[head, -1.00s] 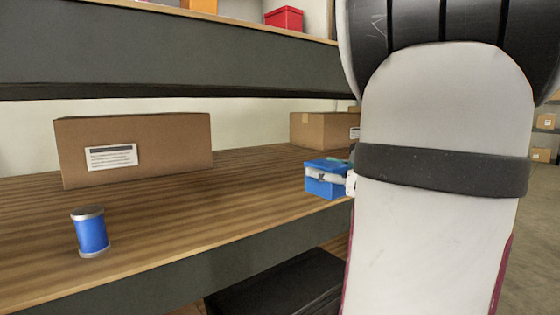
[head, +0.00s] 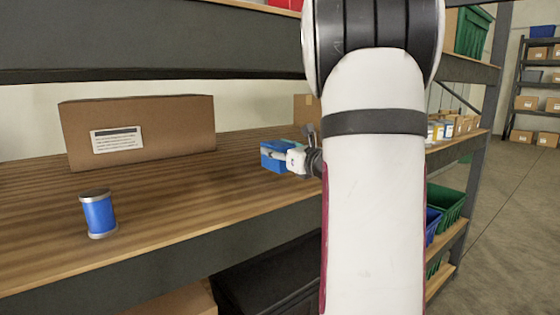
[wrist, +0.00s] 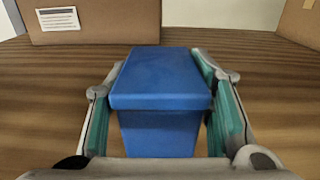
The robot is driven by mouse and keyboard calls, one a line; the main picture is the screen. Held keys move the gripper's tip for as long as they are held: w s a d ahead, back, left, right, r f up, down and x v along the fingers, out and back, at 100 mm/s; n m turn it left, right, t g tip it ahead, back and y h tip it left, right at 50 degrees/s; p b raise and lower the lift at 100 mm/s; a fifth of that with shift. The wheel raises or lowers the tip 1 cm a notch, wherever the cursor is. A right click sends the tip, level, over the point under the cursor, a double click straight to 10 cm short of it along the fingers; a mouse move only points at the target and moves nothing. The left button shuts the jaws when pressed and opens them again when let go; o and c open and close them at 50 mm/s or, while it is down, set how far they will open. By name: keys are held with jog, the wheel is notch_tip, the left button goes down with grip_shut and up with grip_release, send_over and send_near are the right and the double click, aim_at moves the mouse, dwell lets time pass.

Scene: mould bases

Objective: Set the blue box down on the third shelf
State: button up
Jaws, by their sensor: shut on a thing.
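The blue box (head: 277,156) is held in my gripper (head: 291,155) over the wooden shelf (head: 190,206), in the head view right of its middle. In the wrist view the blue box (wrist: 161,85) sits upright between the two teal-padded fingers of my gripper (wrist: 161,105), which are closed on its sides. Its lid and near face show. Whether its underside touches the boards cannot be told. In the head view my arm hides part of the shelf to the right.
A large cardboard box (head: 140,132) stands at the back left, and a blue can (head: 98,213) stands near the front edge. Another cardboard box (head: 306,110) is behind the blue box. Bare boards lie between them. The shelf above overhangs. Green bins (head: 444,205) sit lower right.

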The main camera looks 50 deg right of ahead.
aim_at(280, 161)
jog(key=shift+s+f, duration=0.2)
jog(key=shift+f, duration=1.25)
jog(key=shift+f, duration=0.1)
jog(key=o, duration=1.6)
jog(key=shift+f, duration=0.1)
